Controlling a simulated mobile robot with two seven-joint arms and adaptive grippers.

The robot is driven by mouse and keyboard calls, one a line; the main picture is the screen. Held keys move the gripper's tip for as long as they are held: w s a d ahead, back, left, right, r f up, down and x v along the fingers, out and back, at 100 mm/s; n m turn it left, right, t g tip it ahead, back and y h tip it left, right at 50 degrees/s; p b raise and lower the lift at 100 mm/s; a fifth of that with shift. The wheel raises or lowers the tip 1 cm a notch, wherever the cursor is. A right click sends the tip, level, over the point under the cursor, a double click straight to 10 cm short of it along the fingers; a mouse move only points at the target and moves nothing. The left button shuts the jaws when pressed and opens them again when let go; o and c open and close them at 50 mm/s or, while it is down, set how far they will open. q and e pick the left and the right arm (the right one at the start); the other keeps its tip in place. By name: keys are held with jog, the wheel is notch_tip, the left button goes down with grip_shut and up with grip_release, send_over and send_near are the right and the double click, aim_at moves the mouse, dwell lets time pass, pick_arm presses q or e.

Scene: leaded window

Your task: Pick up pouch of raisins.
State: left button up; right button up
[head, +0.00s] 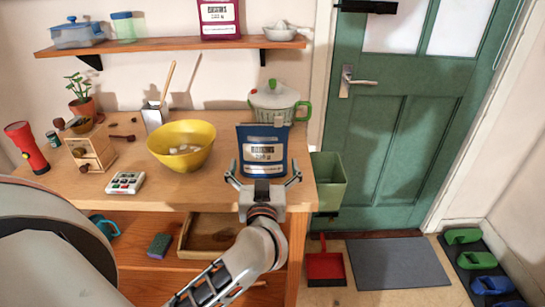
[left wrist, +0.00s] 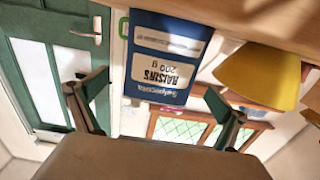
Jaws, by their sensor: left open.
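The pouch of raisins (head: 262,146) is dark blue with a white label and stands upright near the front right of the wooden worktop. In the left wrist view the same pouch (left wrist: 165,55) appears upside down, and its label reads "RAISINS 200 g". My left gripper (head: 263,177) is open in front of the pouch's lower part, with a finger toward each side. In the left wrist view the open fingers (left wrist: 155,97) show with the pouch ahead between them. I cannot tell whether they touch it. My right gripper is not in view.
A yellow bowl (head: 181,146) stands left of the pouch, and a lidded pot (head: 274,101) stands behind it. A green bin (head: 328,181) is at the worktop's right end. A maroon pouch (head: 219,20) stands on the shelf (head: 170,45) above. Bare worktop lies between bowl and pouch.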

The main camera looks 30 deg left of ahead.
aim_at(263, 153)
pick_arm(q)
jog(key=shift+x, duration=0.9)
jog(key=b+x, duration=0.1)
jog(key=x, duration=0.4)
jog(key=shift+a, duration=0.25)
jog(key=c, duration=1)
